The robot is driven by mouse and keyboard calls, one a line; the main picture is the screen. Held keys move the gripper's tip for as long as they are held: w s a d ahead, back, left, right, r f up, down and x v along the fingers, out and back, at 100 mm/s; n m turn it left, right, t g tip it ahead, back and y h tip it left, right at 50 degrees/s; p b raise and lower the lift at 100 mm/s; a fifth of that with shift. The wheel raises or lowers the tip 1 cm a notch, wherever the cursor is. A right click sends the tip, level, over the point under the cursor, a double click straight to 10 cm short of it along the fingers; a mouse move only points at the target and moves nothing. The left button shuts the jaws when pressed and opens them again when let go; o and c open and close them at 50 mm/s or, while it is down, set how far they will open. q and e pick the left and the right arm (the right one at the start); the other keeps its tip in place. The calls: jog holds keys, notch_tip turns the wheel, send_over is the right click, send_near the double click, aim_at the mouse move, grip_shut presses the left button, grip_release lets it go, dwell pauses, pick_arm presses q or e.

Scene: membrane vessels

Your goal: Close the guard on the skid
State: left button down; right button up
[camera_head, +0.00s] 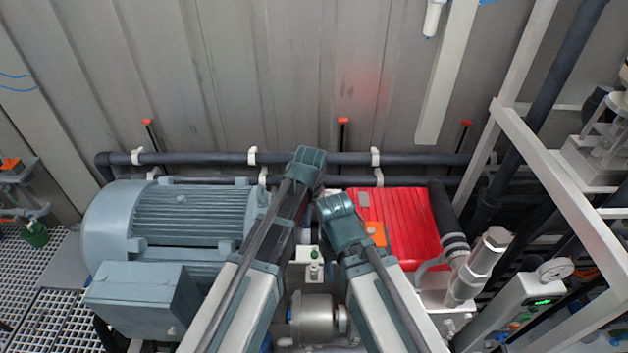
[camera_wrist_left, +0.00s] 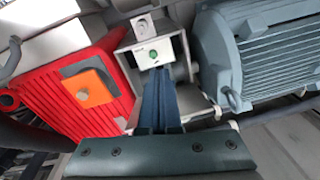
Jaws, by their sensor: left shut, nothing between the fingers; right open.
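Between the red pump block (camera_head: 410,228) and the blue-grey motor (camera_head: 190,222) is a light grey housing with a green round button (camera_head: 315,254), probably the guard. In the left wrist view this housing (camera_wrist_left: 187,48) lies straight ahead, and my shut, empty left gripper (camera_wrist_left: 158,80) points at it, its fingertips overlapping its lower front. I cannot tell whether they touch, nor how far the guard is open. In the head view my left gripper (camera_head: 307,157) is above and behind the housing. My right gripper (camera_head: 336,207) is close beside it to the right; its fingers are hidden.
An orange plate (camera_head: 375,234) is on the red block. Dark pipes (camera_head: 220,159) run along the back wall. A metal cylinder (camera_head: 312,318) lies in front, between my forearms. Room between motor and block is narrow.

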pick_arm(q)
jog(key=w+d+r+n+p, duration=0.1)
jog(key=w, duration=1.1)
jog(key=w+r+n+t+p, duration=0.1)
jog(key=w+r, duration=0.1)
jog(key=w, duration=1)
jog(key=shift+w+d+h, duration=0.2)
jog(key=shift+d+h, duration=0.1)
jog(key=shift+d, duration=0.1)
notch_tip(320, 180, down, 11)
jog(key=s+b, duration=0.1)
jog(key=b, duration=1)
jog(key=shift+s+f, duration=0.15)
jog(key=shift+s, duration=0.2)
jog(key=shift+s+t, duration=0.15)
jog(key=shift+t, duration=0.15)
